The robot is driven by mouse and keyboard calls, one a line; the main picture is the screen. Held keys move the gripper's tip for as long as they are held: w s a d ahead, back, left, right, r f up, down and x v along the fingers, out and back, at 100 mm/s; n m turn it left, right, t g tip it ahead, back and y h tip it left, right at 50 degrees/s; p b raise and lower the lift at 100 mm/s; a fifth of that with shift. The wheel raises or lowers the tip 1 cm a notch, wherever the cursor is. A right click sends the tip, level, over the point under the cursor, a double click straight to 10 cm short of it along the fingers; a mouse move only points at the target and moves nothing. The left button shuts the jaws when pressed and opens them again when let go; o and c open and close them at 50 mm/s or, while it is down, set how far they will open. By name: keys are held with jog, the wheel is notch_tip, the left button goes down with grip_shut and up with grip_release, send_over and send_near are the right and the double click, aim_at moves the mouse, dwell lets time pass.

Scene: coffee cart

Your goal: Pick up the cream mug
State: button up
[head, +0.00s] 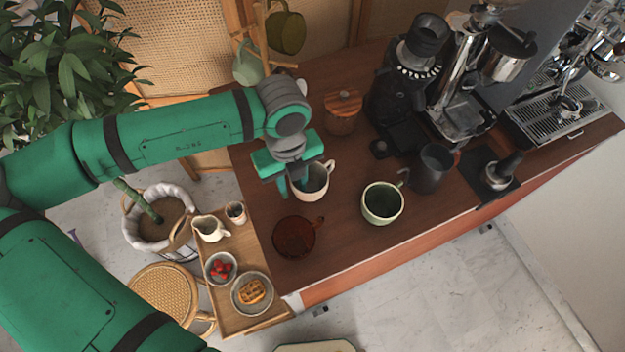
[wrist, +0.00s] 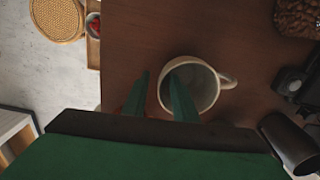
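The cream mug (head: 318,190) stands upright on the brown wooden counter, its handle toward the upper right in the head view. In the wrist view the mug (wrist: 205,68) shows its open top, with the handle to the right. My green gripper (head: 291,187) is at the left side of the mug. In the wrist view the gripper (wrist: 159,76) has its two fingers apart. One finger overlaps the mug's opening and the other is outside its left wall, so they straddle the rim. Whether they touch the wall cannot be told.
A green mug (head: 382,203) stands to the right, and an amber glass cup (head: 293,238) is just in front. A wooden-lidded jar (head: 342,112), a black grinder (head: 404,85) and a dark pitcher (head: 431,170) stand behind and right. A lower tray (head: 236,322) holds dishes.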

grip_shut()
jog(key=shift+r, duration=0.1)
